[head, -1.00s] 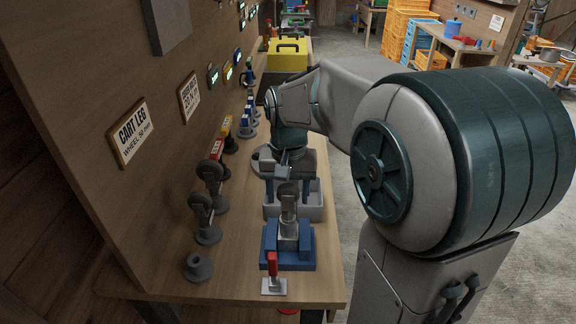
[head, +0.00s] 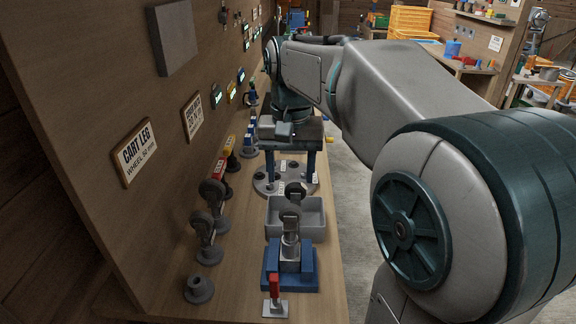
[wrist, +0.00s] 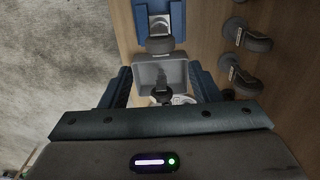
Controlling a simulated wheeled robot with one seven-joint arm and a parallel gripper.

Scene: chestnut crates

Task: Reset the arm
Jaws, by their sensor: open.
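My gripper (head: 291,160) is raised above the workbench, over the round grey plate (head: 268,186) in the head view. Its two blue fingers are spread wide with nothing between them. In the wrist view my gripper (wrist: 160,90) is open, and the grey tray (wrist: 147,73) shows beyond and below the fingers. In the head view the grey tray (head: 316,228) stands in front of the round plate. A wheel part stands upright in the blue fixture (head: 304,270), apart from my gripper.
A red-handled clamp (head: 274,292) sits at the bench's near end. Caster wheels on round stands (head: 207,252) and an empty stand (head: 198,288) line the left side by the board. A cart leg sign (head: 136,152) hangs there. Open floor lies right of the bench.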

